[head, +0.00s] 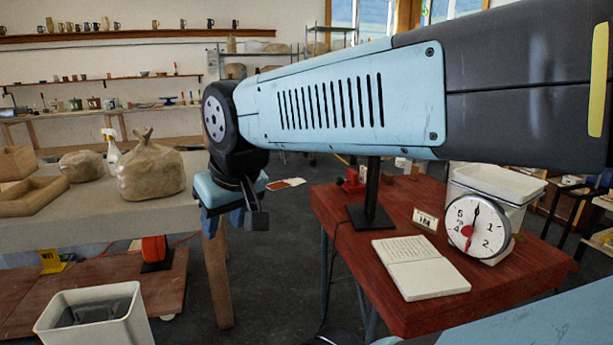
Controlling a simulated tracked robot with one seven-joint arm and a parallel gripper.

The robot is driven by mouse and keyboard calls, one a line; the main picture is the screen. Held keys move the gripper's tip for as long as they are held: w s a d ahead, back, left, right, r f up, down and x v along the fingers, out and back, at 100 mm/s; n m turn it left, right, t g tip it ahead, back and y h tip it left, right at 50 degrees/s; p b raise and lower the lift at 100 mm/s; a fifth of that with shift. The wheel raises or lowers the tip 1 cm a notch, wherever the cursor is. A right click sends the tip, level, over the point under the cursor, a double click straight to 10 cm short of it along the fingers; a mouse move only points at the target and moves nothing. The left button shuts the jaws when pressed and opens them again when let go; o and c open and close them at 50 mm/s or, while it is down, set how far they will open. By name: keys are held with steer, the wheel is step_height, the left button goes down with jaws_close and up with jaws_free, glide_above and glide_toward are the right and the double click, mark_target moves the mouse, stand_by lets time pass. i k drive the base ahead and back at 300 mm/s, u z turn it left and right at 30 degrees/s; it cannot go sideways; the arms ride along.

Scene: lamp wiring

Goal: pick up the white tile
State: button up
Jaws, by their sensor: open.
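My gripper (249,217) hangs fingers down in the gap between the pale bench and the red table. It is open, and I see nothing between its fingers. I cannot tell for certain which thing is the white tile. A small flat white piece (295,182) shows beyond my gripper, to its right, next to a reddish piece (276,186). It may be the tile, but it is too small to be sure. A small white card with dark marks (425,221) stands on the red table, right of my gripper.
The pale bench (100,222) holds a wrapped lump (151,176) and a spray bottle (112,150). A white bin (98,312) stands front left.

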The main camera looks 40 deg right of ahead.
mark_target(363, 174)
steer(key=u, duration=0.7)
steer(key=k, duration=1.7)
steer(key=z, duration=2.2)
steer(key=i, duration=1)
steer(key=u, duration=0.05)
